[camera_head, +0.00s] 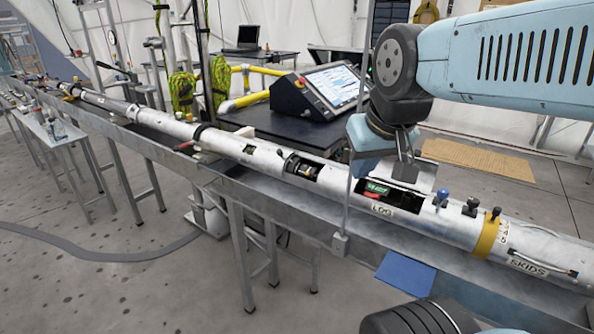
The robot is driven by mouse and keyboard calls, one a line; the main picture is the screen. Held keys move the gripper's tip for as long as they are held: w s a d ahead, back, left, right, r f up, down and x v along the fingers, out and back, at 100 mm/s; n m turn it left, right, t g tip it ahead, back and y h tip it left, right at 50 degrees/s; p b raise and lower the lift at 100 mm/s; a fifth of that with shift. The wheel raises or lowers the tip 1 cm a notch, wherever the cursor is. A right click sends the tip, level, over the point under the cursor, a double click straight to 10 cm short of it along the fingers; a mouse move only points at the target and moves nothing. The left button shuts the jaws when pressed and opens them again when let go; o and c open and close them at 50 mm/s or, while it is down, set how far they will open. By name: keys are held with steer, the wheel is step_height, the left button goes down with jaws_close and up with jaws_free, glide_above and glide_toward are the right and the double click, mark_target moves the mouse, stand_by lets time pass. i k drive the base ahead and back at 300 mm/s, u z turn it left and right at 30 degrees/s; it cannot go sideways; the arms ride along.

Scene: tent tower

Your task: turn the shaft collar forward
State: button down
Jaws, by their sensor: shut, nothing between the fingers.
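A long silvery shaft (225,143) lies in a metal trough and runs from the far left to the near right. A yellow band (487,239) circles it at the right, and a dark ring (200,133) circles it further left. I cannot tell which of these, if either, is the shaft collar. My gripper (405,172) points down over the open window in the shaft marked "LDG", at the right of centre. Its fingers are shut and hold nothing. It is to the left of the yellow band and apart from it. The gripper hides part of the window.
Small knobs, one blue (442,196), stand up from the shaft beside the yellow band. A tilted screen console (322,92) sits on a dark table behind the shaft. A thin upright post (345,215) stands in front of the trough. A blue panel (405,272) hangs below it.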

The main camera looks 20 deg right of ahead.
mark_target(306, 172)
steer(key=u, duration=0.6)
steer(key=k, duration=0.6)
steer(key=u, duration=0.6)
